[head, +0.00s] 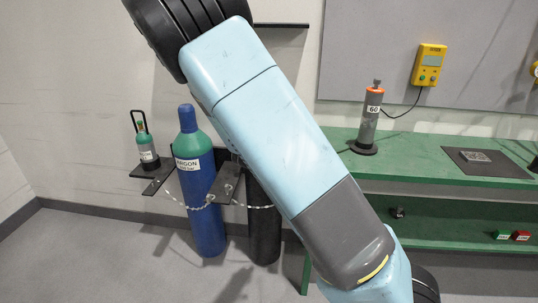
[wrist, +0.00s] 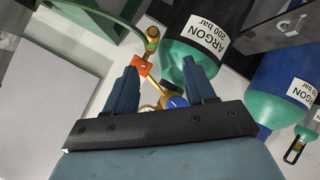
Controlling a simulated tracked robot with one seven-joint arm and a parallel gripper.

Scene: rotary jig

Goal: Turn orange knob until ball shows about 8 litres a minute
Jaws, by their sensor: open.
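In the wrist view, my gripper (wrist: 161,62) is open, with its two dark blue fingers apart and nothing seen gripped. An orange part, seemingly the orange knob (wrist: 140,65), shows just beyond the left fingertip; whether they touch I cannot tell. It joins brass fittings (wrist: 152,38) at the top and a brass regulator with a blue-faced gauge (wrist: 176,101), partly hidden behind the gripper. A green-shouldered cylinder labelled ARGON 200 bar (wrist: 198,40) stands beside it. The ball and its scale cannot be made out. In the head view, my arm hides the gripper and knob.
In the head view, a blue argon cylinder (head: 203,200) and a dark cylinder (head: 263,222) stand chained at the wall. A small green bottle (head: 146,145) sits on a bracket. A green bench (head: 430,160) at right carries a grey cylinder (head: 370,118) marked 60.

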